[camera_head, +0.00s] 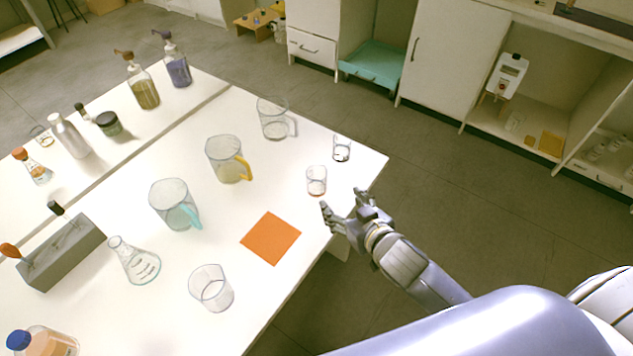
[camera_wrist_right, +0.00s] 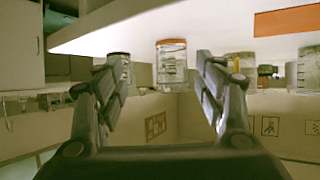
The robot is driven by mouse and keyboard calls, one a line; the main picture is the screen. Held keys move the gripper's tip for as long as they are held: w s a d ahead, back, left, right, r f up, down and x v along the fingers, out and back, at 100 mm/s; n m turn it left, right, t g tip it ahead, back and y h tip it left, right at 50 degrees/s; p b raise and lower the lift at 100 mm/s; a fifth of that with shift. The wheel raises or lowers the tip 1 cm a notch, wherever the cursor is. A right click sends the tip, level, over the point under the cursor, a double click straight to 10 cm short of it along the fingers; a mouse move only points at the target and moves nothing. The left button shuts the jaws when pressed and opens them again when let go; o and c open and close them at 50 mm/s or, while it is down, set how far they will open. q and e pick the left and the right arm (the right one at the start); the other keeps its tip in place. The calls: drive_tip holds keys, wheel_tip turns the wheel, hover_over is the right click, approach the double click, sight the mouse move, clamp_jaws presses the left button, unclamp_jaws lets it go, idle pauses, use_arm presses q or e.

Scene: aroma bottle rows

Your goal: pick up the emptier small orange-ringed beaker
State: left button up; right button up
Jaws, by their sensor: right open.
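A small clear beaker with an orange ring at its base (camera_head: 316,181) stands on the white table near its right edge. It also shows in the right wrist view (camera_wrist_right: 172,65), where the picture is upside down, between the finger lines and beyond the tips. A second small beaker with a dark ring (camera_head: 342,149) stands behind it to the right, and partly behind a finger in the wrist view (camera_wrist_right: 121,60). I see only one small beaker with an orange ring; its fill level is unclear. My right gripper (camera_head: 343,199) is open and empty, just in front of the beakers. My left gripper is out of view.
The white table (camera_head: 330,243) bears an orange mat (camera_head: 271,238), a clear jug (camera_head: 272,118), a yellow-handled jug (camera_head: 224,158), a teal-handled jug (camera_head: 172,205), an empty-looking beaker (camera_head: 211,288) and a flask (camera_head: 134,262). Bottles stand farther left. Open floor lies beyond the right edge.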

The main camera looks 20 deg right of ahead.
sight(321, 185)
drive_tip(key=shift+w+a+r+t+y, duration=0.25)
drive_tip(key=shift+w+r+t+y, duration=0.2)
drive_tip(key=shift+w, duration=0.3)
drive_tip(key=shift+n, duration=0.3)
drive_tip(key=x, duration=0.5)
drive_tip(key=shift+w+a, duration=0.2)
drive_tip(key=shift+w, duration=0.15)
drive_tip(key=x, duration=0.4)
drive_tip(key=shift+a+r+p, duration=0.15)
drive_tip(key=shift+a+p, duration=0.25)
drive_tip(key=shift+w+f, duration=0.3)
drive_tip(key=shift+w, duration=0.15)
drive_tip(key=shift+c, duration=0.3)
drive_tip(key=c, duration=1.1)
